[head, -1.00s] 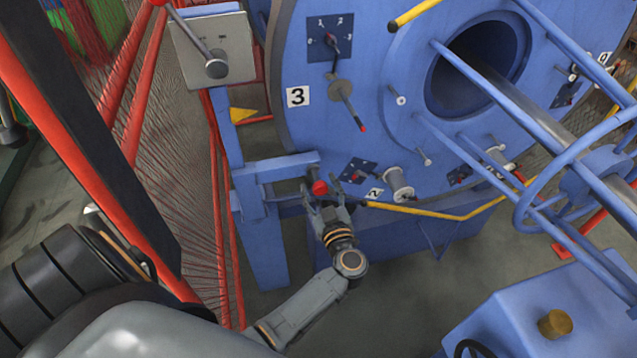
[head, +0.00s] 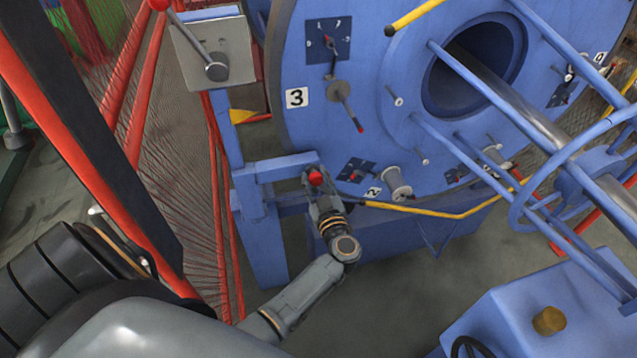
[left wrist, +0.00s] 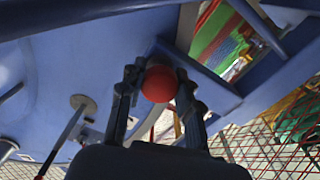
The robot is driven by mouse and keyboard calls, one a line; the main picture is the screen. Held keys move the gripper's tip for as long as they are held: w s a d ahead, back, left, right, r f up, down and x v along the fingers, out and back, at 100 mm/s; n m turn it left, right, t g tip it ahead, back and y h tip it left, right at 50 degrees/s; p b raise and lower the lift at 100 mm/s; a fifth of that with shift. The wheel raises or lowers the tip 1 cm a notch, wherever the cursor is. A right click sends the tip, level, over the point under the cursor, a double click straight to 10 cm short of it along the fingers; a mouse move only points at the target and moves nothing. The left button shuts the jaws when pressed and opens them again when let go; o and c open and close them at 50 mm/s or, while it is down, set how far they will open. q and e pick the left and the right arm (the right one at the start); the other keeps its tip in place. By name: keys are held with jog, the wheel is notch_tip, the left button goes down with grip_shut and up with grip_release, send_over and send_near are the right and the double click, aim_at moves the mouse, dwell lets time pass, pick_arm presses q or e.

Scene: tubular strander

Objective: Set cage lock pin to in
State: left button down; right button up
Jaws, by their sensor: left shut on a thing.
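The cage lock pin shows as a red ball knob (head: 315,177) at the blue bracket beside the large blue cage disc (head: 300,60). The knob also shows in the left wrist view (left wrist: 159,84), between the two fingers. My left gripper (head: 316,184) is shut on the knob, and its fingers (left wrist: 158,95) lie on both sides of it. The pin's shaft behind the knob is hidden, so I cannot tell how deep it sits. My right gripper is not in view.
A blue frame post (head: 262,240) stands left of my left gripper. A yellow bar (head: 440,211) runs to its right. Red mesh fencing (head: 185,200) is at the left. A grey lever box (head: 215,50) is above. Grey floor below is clear.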

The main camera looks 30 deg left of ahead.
aim_at(318, 183)
pick_arm(q)
jog(key=shift+r, duration=0.1)
jog(key=shift+a, duration=0.1)
jog(key=c, duration=1.1)
grip_release()
jog(key=shift+w, duration=0.1)
jog(key=shift+o, duration=0.9)
jog(key=shift+w+a, duration=0.1)
jog(key=v, duration=0.7)
jog(key=shift+s+d, duration=0.2)
jog(key=shift+s, duration=0.05)
